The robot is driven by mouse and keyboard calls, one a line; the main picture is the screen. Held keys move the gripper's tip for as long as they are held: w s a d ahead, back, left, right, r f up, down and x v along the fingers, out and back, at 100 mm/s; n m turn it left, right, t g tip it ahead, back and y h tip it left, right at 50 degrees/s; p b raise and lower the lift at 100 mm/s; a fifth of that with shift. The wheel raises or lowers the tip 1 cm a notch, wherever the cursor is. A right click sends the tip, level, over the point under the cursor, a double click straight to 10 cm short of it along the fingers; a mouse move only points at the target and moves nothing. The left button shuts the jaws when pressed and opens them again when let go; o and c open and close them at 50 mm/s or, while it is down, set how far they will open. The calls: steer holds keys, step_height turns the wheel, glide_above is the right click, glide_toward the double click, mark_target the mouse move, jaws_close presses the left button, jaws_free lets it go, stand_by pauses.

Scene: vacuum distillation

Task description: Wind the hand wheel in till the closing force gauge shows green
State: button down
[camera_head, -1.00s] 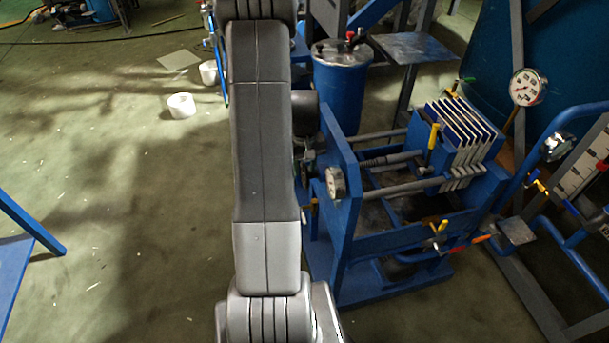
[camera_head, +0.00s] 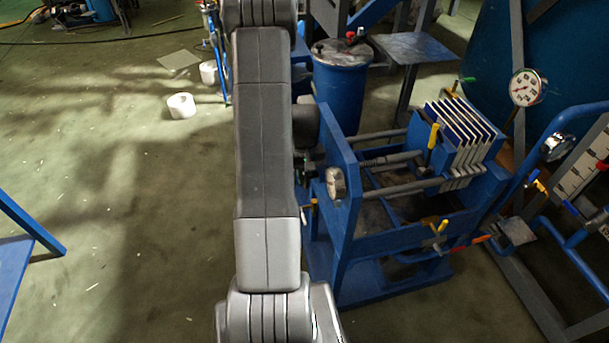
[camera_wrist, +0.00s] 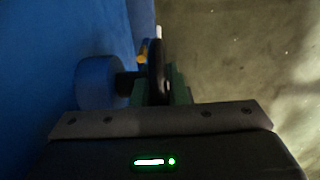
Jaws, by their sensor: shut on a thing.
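The blue filter press frame (camera_head: 350,235) stands right of my arm in the head view. The closing force gauge (camera_head: 335,182) is a small round dial on its near end plate; its needle and colours are too small to read. The hand wheel (camera_wrist: 158,60) shows in the wrist view as a dark disc seen nearly edge-on, beside a round blue part (camera_wrist: 97,82). My gripper (camera_wrist: 160,92) is shut on the hand wheel, with greenish fingers on both sides of its rim. In the head view my arm hides most of the gripper and wheel.
A blue drum (camera_head: 340,95) stands behind the press. A stack of plates (camera_head: 465,125) sits at the press's far end. A larger dial (camera_head: 526,88) and blue pipework (camera_head: 570,115) are at the right. The floor left of my arm is mostly clear.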

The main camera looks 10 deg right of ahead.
steer(key=shift+f+t+b, duration=0.15)
steer(key=shift+t+b, duration=0.25)
steer(key=shift+b, duration=0.65)
steer(key=t+b, duration=0.3)
steer(key=b, duration=0.3)
steer(key=shift+f+b, duration=0.15)
steer(key=shift+b, duration=0.2)
steer(key=t+b, duration=0.1)
steer(key=b, duration=0.3)
steer(key=shift+t+b, duration=0.4)
steer(key=shift+r+b, duration=0.3)
steer(key=shift+b, duration=0.3)
steer(key=c, duration=1.4)
jaws_free()
steer(key=shift+c, duration=0.2)
steer(key=shift+r, duration=0.1)
